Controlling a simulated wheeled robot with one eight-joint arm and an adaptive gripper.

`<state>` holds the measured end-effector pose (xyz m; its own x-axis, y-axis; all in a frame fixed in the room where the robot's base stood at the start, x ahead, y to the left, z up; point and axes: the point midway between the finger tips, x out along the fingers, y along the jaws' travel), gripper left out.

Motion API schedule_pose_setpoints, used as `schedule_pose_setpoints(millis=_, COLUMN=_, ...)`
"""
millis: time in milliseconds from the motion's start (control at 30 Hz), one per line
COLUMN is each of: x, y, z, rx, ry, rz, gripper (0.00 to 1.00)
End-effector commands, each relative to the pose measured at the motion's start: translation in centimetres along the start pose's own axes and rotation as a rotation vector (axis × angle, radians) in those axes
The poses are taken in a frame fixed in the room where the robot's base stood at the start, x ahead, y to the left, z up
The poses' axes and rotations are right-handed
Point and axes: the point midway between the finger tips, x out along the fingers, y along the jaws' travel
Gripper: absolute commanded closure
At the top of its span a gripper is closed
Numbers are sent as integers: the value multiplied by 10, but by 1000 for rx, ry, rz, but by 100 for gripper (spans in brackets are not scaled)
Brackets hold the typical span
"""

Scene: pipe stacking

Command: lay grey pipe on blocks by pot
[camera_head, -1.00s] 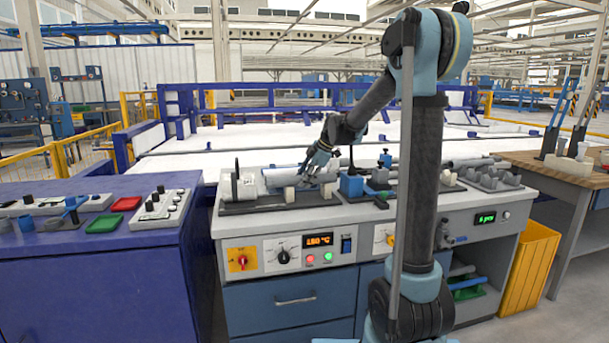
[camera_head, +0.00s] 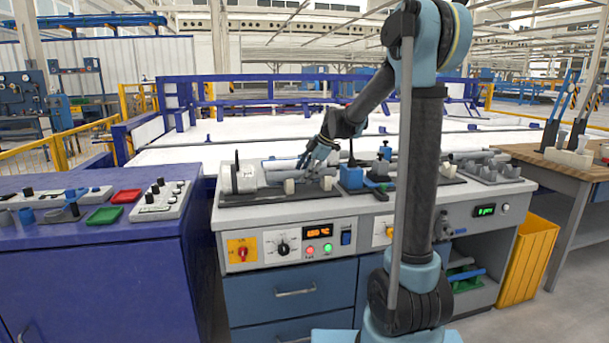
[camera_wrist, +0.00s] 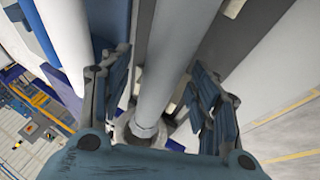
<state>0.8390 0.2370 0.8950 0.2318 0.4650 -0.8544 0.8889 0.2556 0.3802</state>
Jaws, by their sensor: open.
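The grey pipe (camera_wrist: 165,75) runs between my gripper's fingers in the wrist view, with its far end at the round pot (camera_wrist: 143,127). In the head view the pipe (camera_head: 283,176) lies low along the bench top, partly hidden by the fingers. The pot (camera_head: 240,180) stands at its left end. Two pale blocks, one near the middle (camera_head: 289,186) and one to the right (camera_head: 326,183), stand at the front of the dark base. My gripper (camera_wrist: 165,100) is open around the pipe, a finger on each side; it also shows in the head view (camera_head: 308,163). Contact with the blocks is unclear.
A blue vise-like fixture (camera_head: 351,178) stands close to the right of the blocks. A thicker pale pipe (camera_wrist: 62,40) runs alongside in the wrist view. More fittings (camera_head: 490,170) sit at the bench's right. The blue cabinet (camera_head: 95,260) is left.

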Motion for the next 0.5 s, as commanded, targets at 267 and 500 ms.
schedule_pose_setpoints(millis=267, x=-34, y=-1, z=1, rx=2, ry=-1, rz=0, gripper=44)
schedule_pose_setpoints(millis=500, x=-80, y=0, z=1, rx=2, ry=0, rz=0, gripper=44)
